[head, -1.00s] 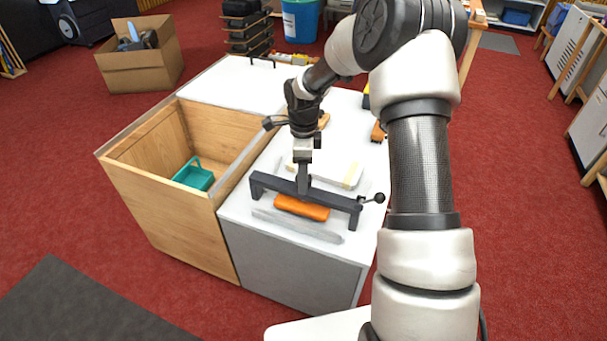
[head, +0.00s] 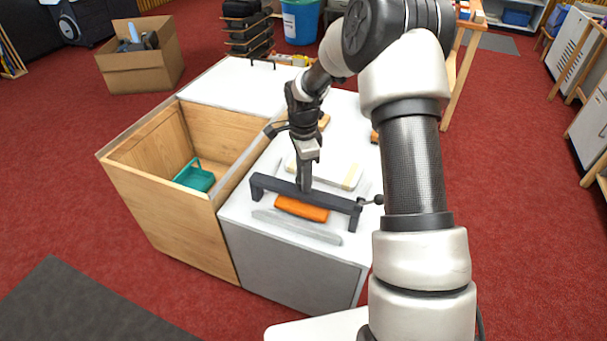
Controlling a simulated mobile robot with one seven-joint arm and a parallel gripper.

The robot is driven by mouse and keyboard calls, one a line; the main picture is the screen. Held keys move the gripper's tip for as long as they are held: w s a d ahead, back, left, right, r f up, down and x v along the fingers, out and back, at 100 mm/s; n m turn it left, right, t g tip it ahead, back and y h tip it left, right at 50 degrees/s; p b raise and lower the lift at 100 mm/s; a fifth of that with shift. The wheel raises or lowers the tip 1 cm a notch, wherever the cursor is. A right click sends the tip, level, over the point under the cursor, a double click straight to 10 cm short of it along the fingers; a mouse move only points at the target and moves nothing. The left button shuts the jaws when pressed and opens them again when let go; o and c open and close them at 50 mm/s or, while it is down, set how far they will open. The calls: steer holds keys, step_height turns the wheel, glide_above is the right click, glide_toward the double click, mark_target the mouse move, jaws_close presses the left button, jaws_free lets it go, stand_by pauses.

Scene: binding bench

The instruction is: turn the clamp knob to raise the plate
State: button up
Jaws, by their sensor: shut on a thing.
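The clamp is a dark grey bridge frame (head: 330,200) standing on the white bench top. An orange piece (head: 301,209) lies under its crossbar, and a pale grey slab (head: 297,228) lies in front. A short lever with a black ball end (head: 379,199) sticks out at the frame's right end. My gripper (head: 306,164) points down over the middle of the crossbar and is shut on the clamp knob at the top of the central post. The knob is mostly hidden by the gripper. I cannot tell the plate's height under the crossbar.
A white block with cream ends (head: 345,175) lies just behind the clamp. To the left is an open wooden bin (head: 130,165) holding a teal basket (head: 194,176). A cardboard box (head: 138,72) stands at the far left.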

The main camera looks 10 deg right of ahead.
steer(key=n, duration=0.4)
steer(key=shift+s+f+n+p, duration=0.1)
steer(key=shift+n+p, duration=0.3)
steer(key=n, duration=0.3)
steer(key=shift+f+n+p, duration=0.1)
steer(key=shift+n+p, duration=0.2)
steer(key=shift+p, duration=0.05)
steer(key=n, duration=0.4)
steer(key=shift+s+n+p, duration=0.1)
steer(key=shift+n+p, duration=0.2)
steer(key=shift+p, duration=0.1)
steer(key=n, duration=0.3)
steer(key=shift+n+p, duration=0.3)
steer(key=n+p, duration=0.1)
steer(key=n, duration=0.6)
steer(key=n+p, duration=0.1)
steer(key=n, duration=0.2)
steer(key=shift+n, duration=0.4)
steer(key=shift+f+n+p, duration=0.1)
steer(key=shift+n+p, duration=0.5)
steer(key=shift+n, duration=1.3)
steer(key=shift+s, duration=0.1)
